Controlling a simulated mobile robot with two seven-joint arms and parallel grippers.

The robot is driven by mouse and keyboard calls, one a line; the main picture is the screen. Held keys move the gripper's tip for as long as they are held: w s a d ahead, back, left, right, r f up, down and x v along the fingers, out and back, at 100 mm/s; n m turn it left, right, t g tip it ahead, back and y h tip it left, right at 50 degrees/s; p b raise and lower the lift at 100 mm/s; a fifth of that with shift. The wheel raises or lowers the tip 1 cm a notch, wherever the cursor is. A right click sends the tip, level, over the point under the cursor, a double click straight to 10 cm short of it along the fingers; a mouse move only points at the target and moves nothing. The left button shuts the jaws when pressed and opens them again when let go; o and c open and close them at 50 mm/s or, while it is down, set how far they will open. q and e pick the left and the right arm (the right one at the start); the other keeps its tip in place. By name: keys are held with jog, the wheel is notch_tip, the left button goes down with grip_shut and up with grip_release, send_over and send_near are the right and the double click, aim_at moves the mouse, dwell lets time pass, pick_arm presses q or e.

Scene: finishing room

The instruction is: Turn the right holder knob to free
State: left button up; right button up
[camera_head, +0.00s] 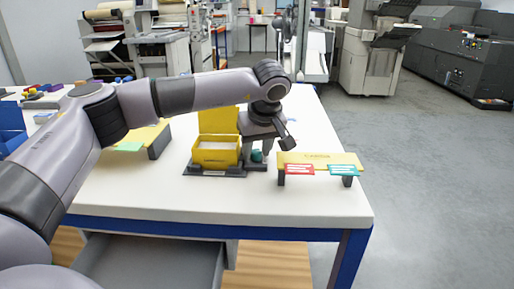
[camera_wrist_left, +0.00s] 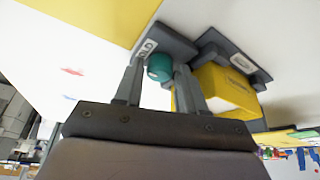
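A round teal knob (camera_head: 257,156) sits on the dark holder base (camera_head: 224,171), at the right side of the open yellow box (camera_head: 216,153). In the left wrist view the knob (camera_wrist_left: 159,67) lies between my two fingertips, beside a dark block with a white label (camera_wrist_left: 147,47) whose lettering is hard to read. My left gripper (camera_head: 265,146) points down over the knob. Its fingers (camera_wrist_left: 159,74) are on either side of the knob with no clear gap, and look shut on it. My right gripper is not in view.
A yellow stand (camera_head: 320,158) with red and teal cards is just right of the knob. Another yellow stand (camera_head: 148,137) is at the left. An open grey drawer (camera_head: 150,262) projects below the white table (camera_head: 220,202). The tabletop's front strip is clear.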

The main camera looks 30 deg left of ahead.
pick_arm(q)
grip_shut()
